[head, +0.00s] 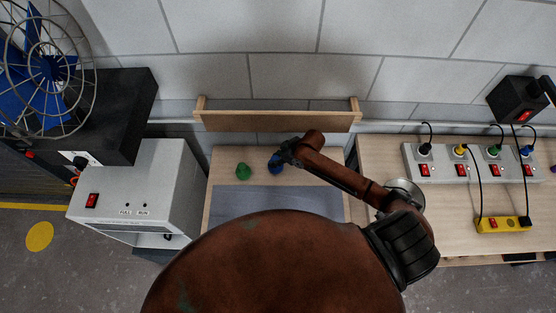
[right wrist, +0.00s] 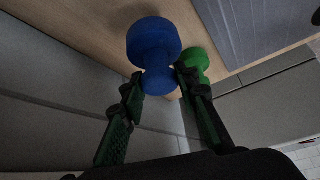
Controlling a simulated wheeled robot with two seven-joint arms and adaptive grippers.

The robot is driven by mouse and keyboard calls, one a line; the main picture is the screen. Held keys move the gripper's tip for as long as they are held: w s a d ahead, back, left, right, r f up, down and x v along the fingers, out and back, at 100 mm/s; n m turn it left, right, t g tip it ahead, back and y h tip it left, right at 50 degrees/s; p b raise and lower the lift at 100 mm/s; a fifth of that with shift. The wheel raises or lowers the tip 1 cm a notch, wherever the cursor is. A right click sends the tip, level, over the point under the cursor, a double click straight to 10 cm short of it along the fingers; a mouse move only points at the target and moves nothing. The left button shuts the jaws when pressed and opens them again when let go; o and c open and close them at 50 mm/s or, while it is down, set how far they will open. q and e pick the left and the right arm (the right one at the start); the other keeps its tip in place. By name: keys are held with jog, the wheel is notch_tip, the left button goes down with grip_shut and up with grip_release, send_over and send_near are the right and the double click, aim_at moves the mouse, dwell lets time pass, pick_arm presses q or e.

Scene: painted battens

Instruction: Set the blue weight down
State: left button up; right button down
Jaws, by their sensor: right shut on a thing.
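The blue weight (head: 275,163) is over the back part of the wooden worktop, right of the green weight. In the right wrist view it is a rounded blue dumbbell shape (right wrist: 153,44). My right gripper (head: 283,158) is shut on it; in the right wrist view the fingers (right wrist: 159,80) sit on either side of its narrower near end. I cannot tell whether the weight touches the wood. The green weight (head: 242,172) stands on the worktop and shows behind the right finger in the right wrist view (right wrist: 195,62). My left gripper is not in view.
A grey mat (head: 270,198) covers the worktop's front part. A wooden rail (head: 278,121) stands along the back. A grey box with a red switch (head: 150,190) is on the left, a caged blue fan (head: 40,70) beyond it. A power strip (head: 467,162) lies on the right table.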

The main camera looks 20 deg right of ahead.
jog(key=shift+w+d+f, duration=0.4)
jog(key=shift+w+f, duration=0.1)
jog(key=shift+f, duration=0.1)
jog(key=shift+w+d+f, duration=0.35)
jog(key=shift+w+f, duration=0.15)
jog(key=shift+f, duration=0.1)
jog(key=shift+w+f+p, duration=0.1)
jog(key=shift+f+p, duration=0.35)
jog(key=shift+f, duration=1.2)
jog(key=shift+f, duration=0.1)
jog(key=c, duration=1.5)
grip_release()
jog(key=shift+d, duration=0.1)
jog(key=v, duration=1.2)
jog(key=shift+b, duration=0.3)
